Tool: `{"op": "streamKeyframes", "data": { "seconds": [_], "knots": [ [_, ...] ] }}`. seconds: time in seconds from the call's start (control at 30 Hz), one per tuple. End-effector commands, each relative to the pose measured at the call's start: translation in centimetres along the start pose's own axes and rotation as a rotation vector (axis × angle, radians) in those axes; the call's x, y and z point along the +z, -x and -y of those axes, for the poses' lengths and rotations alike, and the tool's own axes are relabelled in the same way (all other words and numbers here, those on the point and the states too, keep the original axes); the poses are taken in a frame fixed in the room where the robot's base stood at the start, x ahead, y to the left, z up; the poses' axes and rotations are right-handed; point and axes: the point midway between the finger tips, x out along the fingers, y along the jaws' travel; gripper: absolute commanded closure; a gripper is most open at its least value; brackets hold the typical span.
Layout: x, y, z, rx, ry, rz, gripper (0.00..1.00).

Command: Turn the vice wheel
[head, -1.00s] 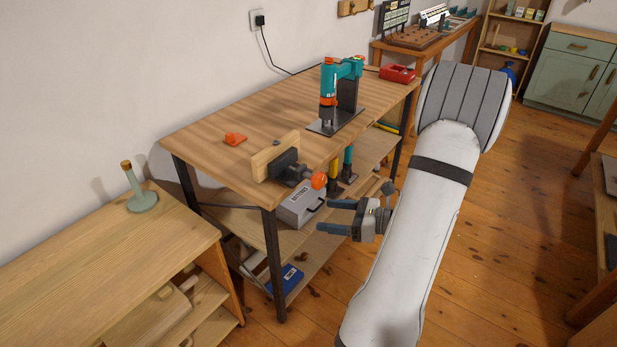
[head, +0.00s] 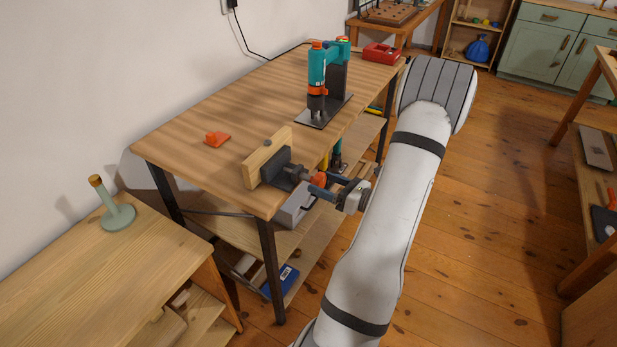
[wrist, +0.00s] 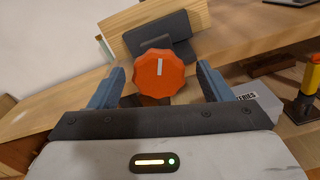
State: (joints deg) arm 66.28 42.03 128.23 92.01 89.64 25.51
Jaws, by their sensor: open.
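The vice wheel is an orange-red faceted knob with a white mark (wrist: 160,72); it also shows in the head view (head: 318,180). It sits at the front of the dark vice (head: 280,168), which has a wooden jaw board (head: 264,160) and is fixed at the workbench's front edge. My gripper (head: 320,185) is open, with its two blue fingers on either side of the wheel. In the wrist view my gripper (wrist: 160,88) has one finger left and one right of the wheel, with a gap on each side. Part of the wheel is hidden by a finger in the head view.
The workbench (head: 235,105) carries a teal drill press (head: 322,75), a small orange object (head: 217,138) and a red box (head: 381,53). A grey case (head: 295,207) lies on the shelf below the vice. Open wooden floor (head: 455,240) lies to the right.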

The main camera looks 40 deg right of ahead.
Motion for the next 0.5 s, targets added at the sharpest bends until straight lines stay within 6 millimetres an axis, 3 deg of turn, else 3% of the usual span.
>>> {"op": "streamKeyframes", "data": {
  "seconds": [0.2, 0.5],
  "knots": [
    [0.0, -3.3, -0.2, 0.008, 0.0, -0.002, 0.28],
    [-0.1, -4.3, -0.3, 0.008, 0.0, -0.002, 0.28]
  ]
}}
